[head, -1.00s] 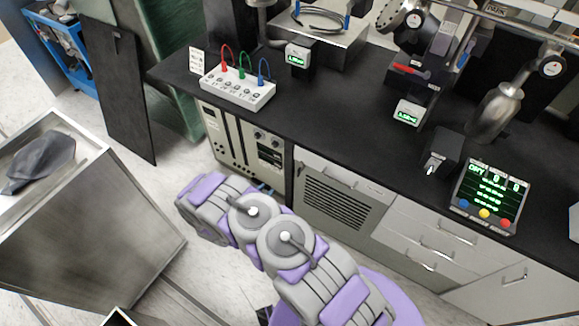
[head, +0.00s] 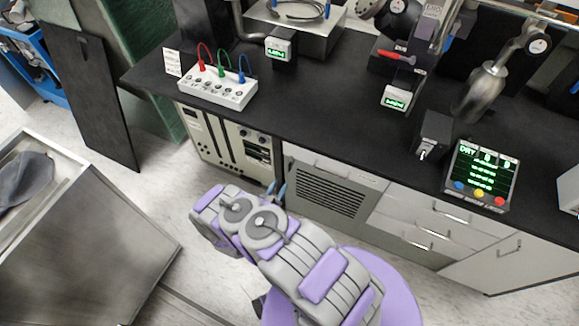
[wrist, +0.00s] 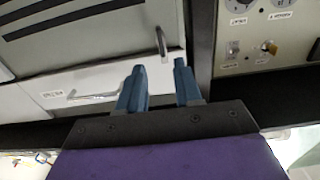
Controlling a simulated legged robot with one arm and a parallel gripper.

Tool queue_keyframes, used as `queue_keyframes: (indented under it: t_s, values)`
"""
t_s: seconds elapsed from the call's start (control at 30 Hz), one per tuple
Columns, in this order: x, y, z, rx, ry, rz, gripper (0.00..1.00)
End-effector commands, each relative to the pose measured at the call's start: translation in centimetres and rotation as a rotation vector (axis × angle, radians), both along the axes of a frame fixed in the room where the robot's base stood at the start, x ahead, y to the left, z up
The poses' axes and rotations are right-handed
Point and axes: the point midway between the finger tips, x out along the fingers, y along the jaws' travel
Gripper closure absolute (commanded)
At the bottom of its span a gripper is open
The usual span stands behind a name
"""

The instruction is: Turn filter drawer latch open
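My gripper (wrist: 160,82) is open and empty, its two blue fingers apart. In the head view its blue fingertips (head: 278,190) show in front of the gap between the rack unit and the louvered cabinet front. In the wrist view a small dark lever (wrist: 161,43), which looks like the latch, sticks out of a grey slotted panel (wrist: 85,45). It lies just beyond the fingertips, between them in the picture, and no contact shows. I cannot read a label that confirms it as the filter drawer latch. In the head view the lever cannot be made out.
A white drawer front with a handle (wrist: 92,96) borders the slotted panel. The rack unit (head: 225,145) with knobs and switches stands beside the louvered cabinet (head: 328,190). The black bench top (head: 330,110) overhangs them. A metal cart (head: 85,235) stands at left, with open floor between.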

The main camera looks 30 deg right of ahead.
Motion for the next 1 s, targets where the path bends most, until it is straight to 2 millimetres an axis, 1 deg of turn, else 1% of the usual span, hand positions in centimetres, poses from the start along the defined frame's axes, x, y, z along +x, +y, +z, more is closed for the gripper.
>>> queue_keyframes:
  t_s: [0.03,0.3,0.5,0.7,1.0]
  values:
    - [0.6,-0.9,0.0,0.000,-0.003,-0.004,0.66]
    - [3.9,-5.0,0.0,-0.001,-0.003,-0.003,0.66]
    - [5.7,-7.5,-0.1,0.002,-0.001,-0.002,0.66]
    - [6.6,-8.3,-0.1,0.001,0.000,0.002,0.66]
    - [6.7,-8.5,0.0,0.000,0.000,0.002,0.66]
